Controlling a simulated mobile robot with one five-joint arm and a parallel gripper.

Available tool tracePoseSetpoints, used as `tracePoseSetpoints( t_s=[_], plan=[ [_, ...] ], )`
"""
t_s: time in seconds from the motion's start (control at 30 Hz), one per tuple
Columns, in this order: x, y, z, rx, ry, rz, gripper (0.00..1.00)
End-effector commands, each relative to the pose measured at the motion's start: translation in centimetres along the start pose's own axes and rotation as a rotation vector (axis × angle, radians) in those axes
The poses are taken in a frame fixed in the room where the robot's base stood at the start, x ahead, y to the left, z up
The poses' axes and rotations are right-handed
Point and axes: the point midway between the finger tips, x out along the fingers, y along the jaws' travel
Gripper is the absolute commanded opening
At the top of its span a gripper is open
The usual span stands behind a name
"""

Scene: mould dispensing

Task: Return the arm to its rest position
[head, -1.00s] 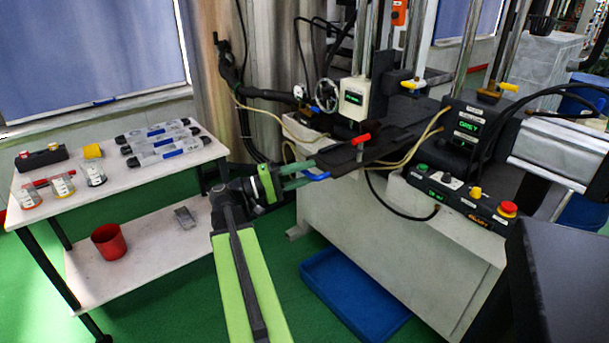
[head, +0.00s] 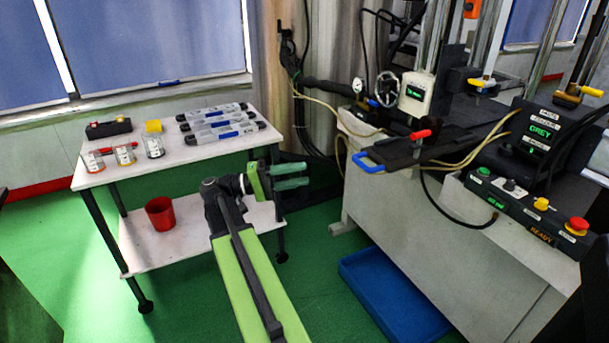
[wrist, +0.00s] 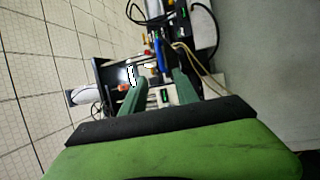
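My gripper (head: 306,175) is at the end of my green arm, in the middle of the head view. Its two green fingers stand apart with nothing between them. In the wrist view the fingers (wrist: 159,88) are also apart and empty. The gripper hangs over open floor between the white table (head: 172,172) and the machine. The blue handle (head: 368,162) on the machine's dark plate is to the right of the fingertips, with a clear gap in the picture.
The machine's control panel (head: 524,205) is at right. A blue tray (head: 395,295) lies on the green floor below the machine.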

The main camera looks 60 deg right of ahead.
Motion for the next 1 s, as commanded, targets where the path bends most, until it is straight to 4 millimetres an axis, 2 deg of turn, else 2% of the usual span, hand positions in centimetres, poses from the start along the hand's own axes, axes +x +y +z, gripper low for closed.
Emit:
tracePoseSetpoints(
  t_s=[0.33, 0.4, 0.47, 0.57, 0.6, 0.67, 0.73, 0.8, 0.9, 1.0],
  plan=[
    [0.0, 0.0, 0.0, 0.000, 0.001, 0.000, 0.36],
    [-0.5, -0.6, 0.0, -0.010, 0.020, -0.030, 0.36],
    [-1.9, -2.1, 0.1, -0.035, 0.063, -0.104, 0.36],
    [-6.8, -6.7, 0.6, -0.112, 0.194, -0.327, 0.36],
    [-9.4, -8.8, 1.1, -0.150, 0.255, -0.433, 0.36],
    [-13.8, -11.7, 2.2, -0.207, 0.342, -0.589, 0.36],
    [-19.0, -14.5, 4.0, -0.271, 0.434, -0.762, 0.36],
    [-24.2, -16.6, 6.5, -0.334, 0.514, -0.923, 0.36],
    [-30.9, -18.5, 10.3, -0.414, 0.605, -1.127, 0.36],
    [-36.2, -19.3, 14.2, -0.483, 0.667, -1.293, 0.36]
  ],
)
